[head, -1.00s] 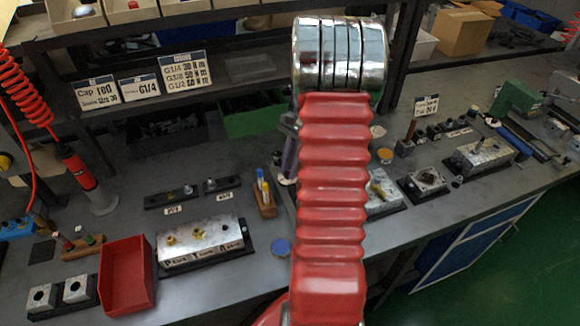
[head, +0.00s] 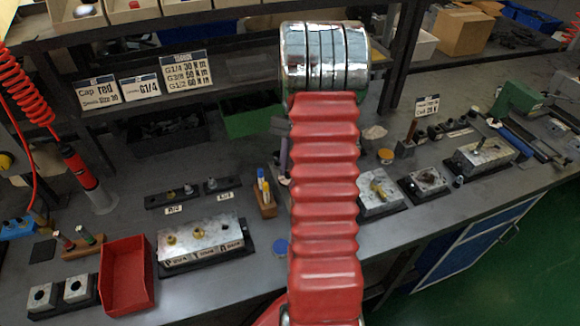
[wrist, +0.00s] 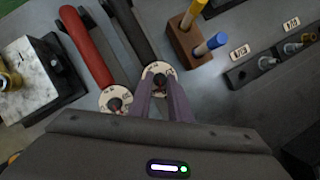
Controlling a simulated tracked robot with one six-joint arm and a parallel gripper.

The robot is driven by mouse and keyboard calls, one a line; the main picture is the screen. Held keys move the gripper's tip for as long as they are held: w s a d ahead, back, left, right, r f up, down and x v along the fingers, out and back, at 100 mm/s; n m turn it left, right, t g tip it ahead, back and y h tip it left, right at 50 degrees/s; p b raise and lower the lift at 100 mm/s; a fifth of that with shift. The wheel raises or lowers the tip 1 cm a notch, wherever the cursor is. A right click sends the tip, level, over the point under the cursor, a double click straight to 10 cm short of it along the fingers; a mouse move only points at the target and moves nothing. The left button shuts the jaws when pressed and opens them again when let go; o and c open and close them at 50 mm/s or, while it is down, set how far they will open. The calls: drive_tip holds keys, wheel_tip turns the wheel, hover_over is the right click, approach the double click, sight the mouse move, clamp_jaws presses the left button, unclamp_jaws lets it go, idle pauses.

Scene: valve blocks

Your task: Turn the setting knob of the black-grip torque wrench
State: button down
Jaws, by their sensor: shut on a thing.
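In the wrist view, the black-grip torque wrench (wrist: 128,32) lies with its white round dial end towards me, and its dark setting knob (wrist: 159,79) sits in the middle of the dial. My gripper (wrist: 161,84) reaches over this dial, with its two purple-grey fingers on either side of the knob, shut on it. The fingers hide part of the dial, and its marks are too small to read. A red-grip torque wrench (wrist: 88,45) lies left of it, with its own white dial and knob. In the head view my arm hides both wrenches.
A wooden block (wrist: 187,42) with yellow and blue sticks stands close right of the black wrench. A metal valve block (wrist: 32,80) is at the left. In the head view, a red bin (head: 127,277) stands front left and a shelf with signs (head: 187,72) is behind.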

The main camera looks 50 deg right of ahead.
drive_tip(key=n, duration=0.2)
drive_tip(key=n+g+h, duration=0.1)
drive_tip(key=n, duration=0.2)
drive_tip(key=shift+w+a+g, duration=0.15)
drive_tip(key=shift+w+g, duration=0.05)
drive_tip(key=shift+g, duration=0.1)
drive_tip(key=c, duration=1.6)
unclamp_jaws()
drive_tip(key=shift+c, duration=0.2)
drive_tip(key=v, duration=1.3)
drive_tip(key=shift+a+r, duration=0.15)
drive_tip(key=shift+r, duration=0.25)
drive_tip(key=shift+w, duration=0.1)
